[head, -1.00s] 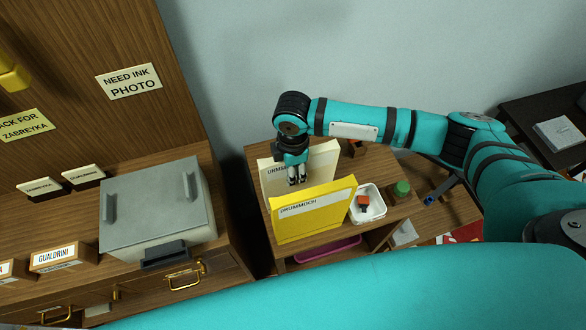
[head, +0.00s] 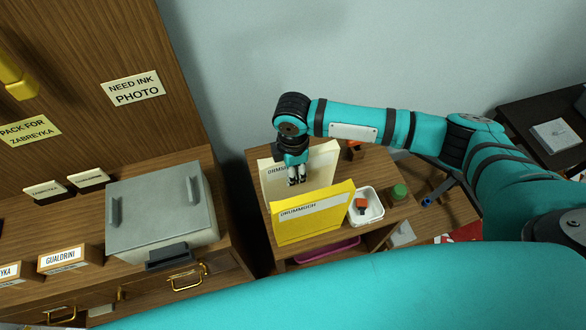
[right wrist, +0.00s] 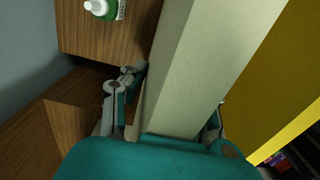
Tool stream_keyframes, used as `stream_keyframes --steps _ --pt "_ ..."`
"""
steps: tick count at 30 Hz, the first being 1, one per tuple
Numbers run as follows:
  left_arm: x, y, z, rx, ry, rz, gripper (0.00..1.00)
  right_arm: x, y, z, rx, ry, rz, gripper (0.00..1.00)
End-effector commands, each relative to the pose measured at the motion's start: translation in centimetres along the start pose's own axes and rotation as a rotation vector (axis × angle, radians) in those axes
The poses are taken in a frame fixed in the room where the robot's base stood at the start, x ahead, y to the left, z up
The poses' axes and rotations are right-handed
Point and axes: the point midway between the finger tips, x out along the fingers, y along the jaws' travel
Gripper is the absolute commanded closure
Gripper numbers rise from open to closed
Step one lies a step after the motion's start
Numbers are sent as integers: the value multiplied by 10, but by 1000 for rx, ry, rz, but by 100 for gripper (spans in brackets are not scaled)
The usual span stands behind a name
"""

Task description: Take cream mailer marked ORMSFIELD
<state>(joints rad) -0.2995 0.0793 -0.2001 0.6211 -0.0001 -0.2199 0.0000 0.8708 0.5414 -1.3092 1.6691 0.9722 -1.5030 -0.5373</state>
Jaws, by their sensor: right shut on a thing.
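The cream mailer (head: 318,166) stands upright on the small wooden table, behind the yellow mailer marked DRUMMOCH (head: 312,219). Its label is partly covered by my right gripper (head: 296,182); only the first letters, like ORMS, show. The right gripper is shut on the mailer's upper edge from above. In the right wrist view the cream mailer (right wrist: 188,75) fills the middle between the two fingers, and the yellow mailer (right wrist: 270,85) stands to its right, apart. My left gripper is not in view.
A grey lidded box (head: 160,215) sits on the wooden desk to the left. A pink tray (head: 322,251) lies on the shelf below.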

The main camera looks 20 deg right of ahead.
Motion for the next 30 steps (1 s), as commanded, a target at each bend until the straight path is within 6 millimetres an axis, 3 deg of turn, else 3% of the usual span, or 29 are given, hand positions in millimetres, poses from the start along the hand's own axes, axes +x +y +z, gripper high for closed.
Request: stream_keyframes --steps 5,27,30 --pt "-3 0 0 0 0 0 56 -3 0 0 0 0 0 100" --pt "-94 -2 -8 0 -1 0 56 -88 0 0 0 0 0 100" --pt "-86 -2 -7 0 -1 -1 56 -94 1 0 -1 2 2 100"
